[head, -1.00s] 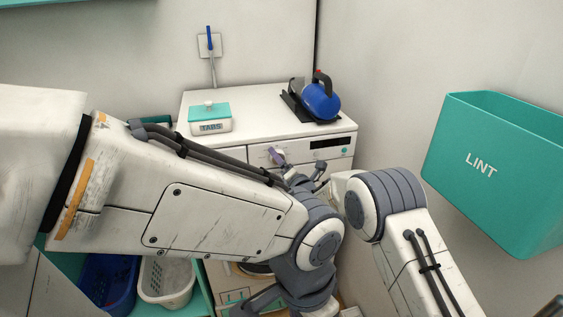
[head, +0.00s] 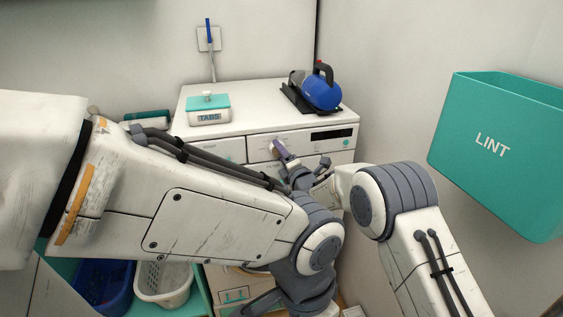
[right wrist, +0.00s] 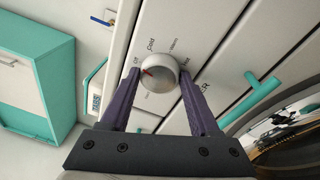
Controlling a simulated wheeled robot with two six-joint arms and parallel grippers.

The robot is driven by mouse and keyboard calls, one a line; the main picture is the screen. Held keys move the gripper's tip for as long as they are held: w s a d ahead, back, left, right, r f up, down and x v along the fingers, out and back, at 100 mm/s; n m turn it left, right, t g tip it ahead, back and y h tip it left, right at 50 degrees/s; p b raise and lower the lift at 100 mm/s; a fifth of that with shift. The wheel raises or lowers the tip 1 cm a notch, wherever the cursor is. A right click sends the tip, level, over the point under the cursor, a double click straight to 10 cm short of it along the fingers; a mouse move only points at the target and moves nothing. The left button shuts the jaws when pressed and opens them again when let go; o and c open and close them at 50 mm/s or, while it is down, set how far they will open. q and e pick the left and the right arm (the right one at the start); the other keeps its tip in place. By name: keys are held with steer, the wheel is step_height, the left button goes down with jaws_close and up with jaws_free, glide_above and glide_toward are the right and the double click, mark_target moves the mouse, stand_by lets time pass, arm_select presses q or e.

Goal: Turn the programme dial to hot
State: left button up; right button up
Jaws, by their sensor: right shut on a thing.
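The programme dial (right wrist: 158,72) is a round silver knob with a red mark on the front panel of the white washing machine (head: 252,121). My right gripper (right wrist: 160,78) is shut on the dial, one purple finger on each side. In the head view the right gripper (head: 276,149) is at the panel and mostly covers the dial. My left arm crosses the head view, but its gripper is not visible.
A TABS box (head: 209,117) and a blue kettle-like thing (head: 322,94) stand on the machine top. A teal LINT bin (head: 495,150) is on the right wall. Blue (head: 103,282) and white (head: 164,280) baskets sit low at left. A teal handle (right wrist: 250,95) is near the right finger.

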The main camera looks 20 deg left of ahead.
steer(key=m+b, duration=0.3)
steer(key=m+t+b, duration=0.1)
steer(key=m+b, duration=0.5)
steer(key=shift+f+t, duration=0.3)
steer(key=m+b, duration=0.2)
steer(key=m, duration=0.1)
steer(key=shift+h, duration=0.3)
steer(key=m+b, duration=0.2)
steer(key=m, duration=0.1)
steer(key=shift+a+t+h, duration=0.1)
steer(key=shift+t+h, duration=0.2)
steer(key=shift+t, duration=0.1)
steer(key=m+b, duration=0.1)
steer(key=m, duration=0.3)
steer(key=shift+s+r+t+h+b, duration=0.1)
steer(key=shift+t+h+b, duration=0.2)
steer(key=shift+h+b, duration=0.1)
steer(key=m+b, duration=0.1)
steer(key=m, duration=0.3)
steer(key=shift+a+h, duration=0.1)
steer(key=shift+h, duration=0.3)
steer(key=shift+r+m+h+b, duration=0.1)
steer(key=shift+m+h+b, duration=0.2)
steer(key=shift+m, duration=1.4)
